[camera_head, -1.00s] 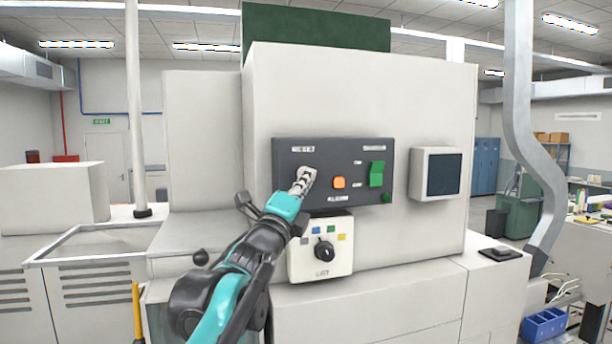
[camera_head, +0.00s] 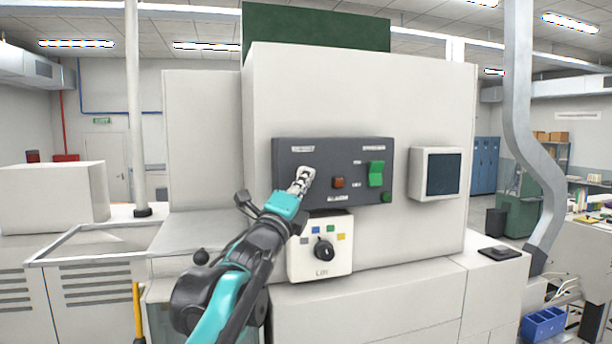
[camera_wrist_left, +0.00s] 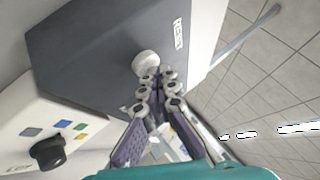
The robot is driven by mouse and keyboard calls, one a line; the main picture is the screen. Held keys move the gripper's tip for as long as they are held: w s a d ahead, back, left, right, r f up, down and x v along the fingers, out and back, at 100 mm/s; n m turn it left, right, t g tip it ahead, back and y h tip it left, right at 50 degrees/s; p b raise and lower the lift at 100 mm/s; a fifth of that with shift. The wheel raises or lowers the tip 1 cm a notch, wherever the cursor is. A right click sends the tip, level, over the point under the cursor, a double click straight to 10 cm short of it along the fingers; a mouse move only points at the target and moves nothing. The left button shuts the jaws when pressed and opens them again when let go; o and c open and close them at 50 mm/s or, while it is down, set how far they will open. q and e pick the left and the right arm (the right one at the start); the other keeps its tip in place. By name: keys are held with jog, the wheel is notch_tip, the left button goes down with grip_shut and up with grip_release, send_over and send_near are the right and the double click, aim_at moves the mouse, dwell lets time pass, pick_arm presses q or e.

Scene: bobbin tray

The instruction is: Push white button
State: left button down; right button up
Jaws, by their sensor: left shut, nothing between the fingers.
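The white button (camera_wrist_left: 145,63) is a round knob on the dark grey control panel (camera_head: 342,152), beside the RESET label in the left wrist view. In the head view my left gripper (camera_head: 303,180) covers most or all of it. My left gripper, also in the left wrist view (camera_wrist_left: 157,74), is shut and empty. Its fingertips are at the button's near edge and appear to touch it; how far the button is pressed cannot be told. My right gripper is not in view.
On the panel are a dark red lamp (camera_head: 338,183), a green switch (camera_head: 376,173) and a small green button (camera_head: 387,197). Below is a white box with a black knob (camera_head: 323,250). A dark screen (camera_head: 445,174) sits at right.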

pick_arm(q)
jog(key=shift+s, duration=0.1)
jog(key=shift+s+d, duration=0.25)
jog(key=shift+s, duration=0.5)
jog(key=shift+s+d, duration=0.25)
jog(key=shift+s, duration=0.55)
jog(key=shift+s+d, duration=0.3)
jog(key=shift+s, duration=0.45)
jog(key=shift+s+d, duration=0.25)
jog(key=shift+s, duration=0.55)
